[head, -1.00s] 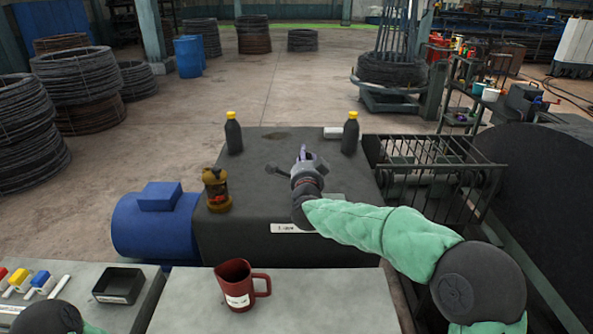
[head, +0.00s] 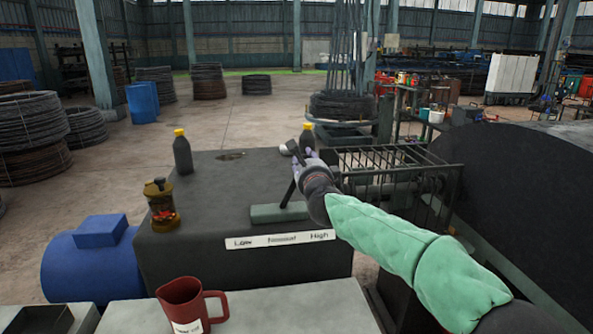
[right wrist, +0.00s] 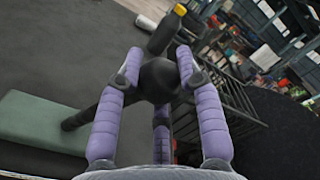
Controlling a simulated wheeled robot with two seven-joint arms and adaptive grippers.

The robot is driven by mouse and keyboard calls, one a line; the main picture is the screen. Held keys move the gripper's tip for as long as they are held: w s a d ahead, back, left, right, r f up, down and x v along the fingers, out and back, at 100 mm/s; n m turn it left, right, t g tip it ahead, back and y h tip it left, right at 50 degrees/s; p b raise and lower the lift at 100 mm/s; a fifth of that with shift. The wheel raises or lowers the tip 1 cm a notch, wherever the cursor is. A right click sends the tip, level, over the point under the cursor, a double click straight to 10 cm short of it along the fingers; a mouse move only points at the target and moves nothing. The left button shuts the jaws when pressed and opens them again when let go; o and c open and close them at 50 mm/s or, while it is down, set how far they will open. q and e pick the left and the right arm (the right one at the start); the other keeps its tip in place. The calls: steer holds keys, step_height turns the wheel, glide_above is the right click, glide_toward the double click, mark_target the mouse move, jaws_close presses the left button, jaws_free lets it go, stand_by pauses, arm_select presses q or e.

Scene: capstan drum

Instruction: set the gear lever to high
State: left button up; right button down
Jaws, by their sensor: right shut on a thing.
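The gear lever (head: 289,192) is a black shaft rising from a grey-green base block (head: 279,212) on a dark housing. It leans right, toward the High end of the white plate (head: 281,240) marked Low, Neutral, High. My right gripper (head: 306,158) is at the lever's top and partly hides it. In the right wrist view, the purple fingers of my right gripper (right wrist: 160,68) are shut around the round black knob (right wrist: 160,82). The shaft (right wrist: 92,108) runs down left to the base block (right wrist: 35,122). My left gripper is out of view.
Dark bottles with yellow caps stand at the housing's back left (head: 182,152) and back right (head: 307,138). A brass-coloured jar (head: 161,205) stands at the left. A red mug (head: 185,303) is in front. A wire cage (head: 395,165) and large dark drum (head: 520,200) lie right.

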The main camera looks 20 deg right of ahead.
steer(key=shift+d+f+b, duration=0.25)
steer(key=shift+f+b, duration=0.05)
steer(key=shift+f, duration=0.1)
steer(key=shift+m, duration=0.3)
steer(key=c, duration=0.8)
jaws_free()
steer(key=shift+o, duration=0.2)
steer(key=shift+s+r, duration=0.15)
steer(key=shift+s, duration=0.1)
steer(key=shift+s, duration=0.3)
steer(key=v, duration=1.1)
steer(key=shift+a, duration=0.1)
